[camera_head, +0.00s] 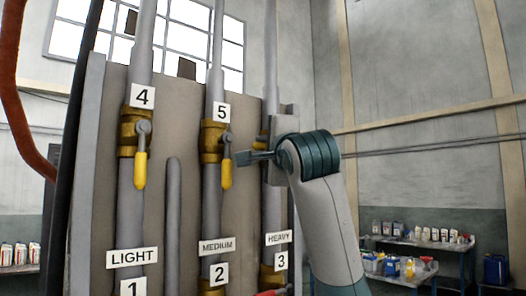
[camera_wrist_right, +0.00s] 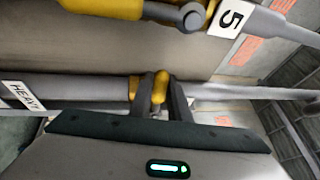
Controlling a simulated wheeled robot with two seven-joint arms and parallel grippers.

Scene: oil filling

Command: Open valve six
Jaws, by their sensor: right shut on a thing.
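The third pipe, at the right of the panel and labelled HEAVY (camera_head: 279,238), has a brass valve; no 6 label shows, as my right arm hides most of that area. My right gripper (camera_head: 245,157) is at this valve, its fingers pointing left. In the right wrist view my right gripper (camera_wrist_right: 163,97) has its two fingers on either side of the yellow valve handle (camera_wrist_right: 161,80) and is shut on it. The handle's direction is mostly hidden by the fingers. My left gripper is in neither view.
Valve 5 (camera_head: 213,140) and valve 4 (camera_head: 130,130) sit on the neighbouring pipes, their yellow handles hanging down. Valve 5's handle (camera_head: 227,172) is close to my right fingers. Shelves with bottles (camera_head: 420,235) stand at the far right.

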